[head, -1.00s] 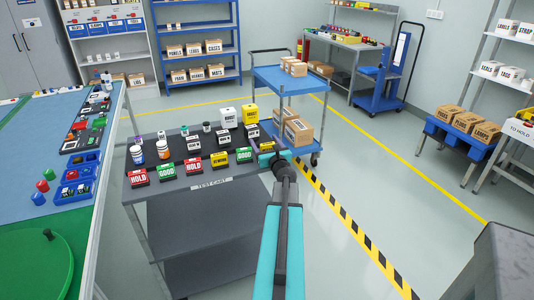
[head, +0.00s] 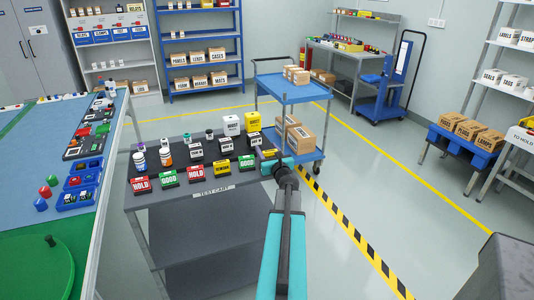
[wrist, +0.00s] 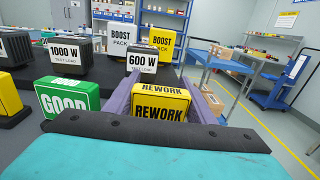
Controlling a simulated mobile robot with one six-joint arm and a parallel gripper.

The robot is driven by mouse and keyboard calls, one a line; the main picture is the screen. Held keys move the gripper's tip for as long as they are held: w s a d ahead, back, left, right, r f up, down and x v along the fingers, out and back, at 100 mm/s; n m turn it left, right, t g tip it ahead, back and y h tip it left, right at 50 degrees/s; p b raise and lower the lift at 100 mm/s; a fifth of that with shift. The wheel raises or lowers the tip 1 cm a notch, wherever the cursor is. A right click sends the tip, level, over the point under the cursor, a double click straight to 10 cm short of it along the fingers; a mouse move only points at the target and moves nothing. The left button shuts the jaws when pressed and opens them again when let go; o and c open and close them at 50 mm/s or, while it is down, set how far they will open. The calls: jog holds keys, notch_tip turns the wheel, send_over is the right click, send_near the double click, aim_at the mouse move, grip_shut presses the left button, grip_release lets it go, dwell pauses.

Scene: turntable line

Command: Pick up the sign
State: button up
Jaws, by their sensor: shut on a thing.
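I cannot tell whether the sign's base touches the cart. A green GOOD sign (wrist: 68,98) stands just left of it; it also shows in the head view (head: 246,163).
More signs stand along the cart's front: HOLD (head: 141,184), GOOD (head: 168,178), HOLD (head: 196,173) and another yellow one (head: 222,168). Behind are test loads and boost packs (head: 232,124). A blue trolley (head: 288,92) with boxes stands behind right.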

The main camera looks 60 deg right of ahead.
aim_at(271, 152)
jog(key=shift+r, duration=1.6)
jog(key=v, duration=0.2)
jog(key=b+v, duration=0.1)
jog(key=v, duration=0.3)
jog(key=shift+w+a+r, duration=0.2)
jog(key=shift+w+a, duration=0.05)
jog(key=shift+a, duration=0.05)
jog(key=shift+b+v, duration=0.3)
jog(key=shift+v, duration=0.85)
jog(key=shift+w+a+r+p, duration=0.1)
jog(key=shift+a+r+p, duration=0.05)
jog(key=shift+r+p, duration=0.3)
jog(key=p+v, duration=0.2)
jog(key=p, duration=0.2)
jog(key=shift+a+p, duration=0.15)
jog(key=shift+p, duration=0.25)
jog(key=shift+a+p, duration=0.15)
jog(key=shift+p, duration=0.65)
jog(key=p, duration=0.4)
jog(key=shift+s+a, duration=0.35)
jog(key=shift+s+a+p, duration=0.15)
jog(key=shift+p, duration=0.75)
